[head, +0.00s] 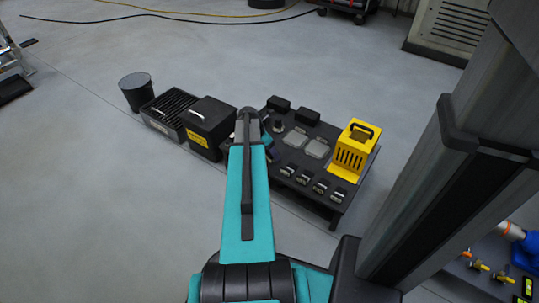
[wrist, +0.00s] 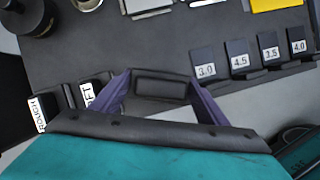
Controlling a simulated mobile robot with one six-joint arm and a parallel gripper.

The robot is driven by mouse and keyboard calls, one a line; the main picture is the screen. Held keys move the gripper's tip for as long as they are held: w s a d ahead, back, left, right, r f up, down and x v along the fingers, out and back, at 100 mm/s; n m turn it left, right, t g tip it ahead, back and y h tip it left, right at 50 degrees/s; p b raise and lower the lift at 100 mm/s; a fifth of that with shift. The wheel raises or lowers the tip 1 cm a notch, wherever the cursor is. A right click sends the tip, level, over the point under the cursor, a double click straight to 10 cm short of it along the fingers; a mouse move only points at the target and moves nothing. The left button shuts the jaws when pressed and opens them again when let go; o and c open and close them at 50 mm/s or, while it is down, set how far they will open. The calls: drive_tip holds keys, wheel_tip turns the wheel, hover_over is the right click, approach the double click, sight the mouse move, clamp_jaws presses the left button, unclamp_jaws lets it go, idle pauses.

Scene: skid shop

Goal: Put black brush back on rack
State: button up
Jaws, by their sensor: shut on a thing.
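In the wrist view, the purple fingers of my gripper (wrist: 160,92) are shut on a small black block-like thing, which I take to be the black brush (wrist: 160,86). It is held over the dark tabletop; its bristles are not visible and I cannot tell its height. Two black pieces with white labels, one reading "ROUGH" (wrist: 42,112) and one partly hidden ending in "FT" (wrist: 93,88), are left of my gripper. I cannot tell whether they belong to the rack. In the head view my arm hides most of the gripper and the brush.
The low black table (head: 335,205) carries a yellow slotted box (head: 352,152), grey pads (head: 318,149), black blocks (head: 307,117) and several numbered blocks (wrist: 204,63). Left of it stand a black box (head: 207,122), a grated bin (head: 168,110) and a bucket (head: 136,94). The front floor is clear.

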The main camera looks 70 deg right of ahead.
sight(269, 154)
idle(0.3)
drive_tip(key=shift+w+d+f+b, duration=0.15)
drive_tip(key=shift+w+d+b, duration=0.15)
drive_tip(key=shift+d, duration=0.2)
drive_tip(key=shift+s+a+f+b, duration=0.1)
drive_tip(key=shift+f+b, duration=0.85)
drive_tip(key=shift+f, duration=0.65)
drive_tip(key=shift+f, duration=0.1)
drive_tip(key=o, duration=1)
drive_tip(key=p+v, duration=0.5)
drive_tip(key=v, duration=0.7)
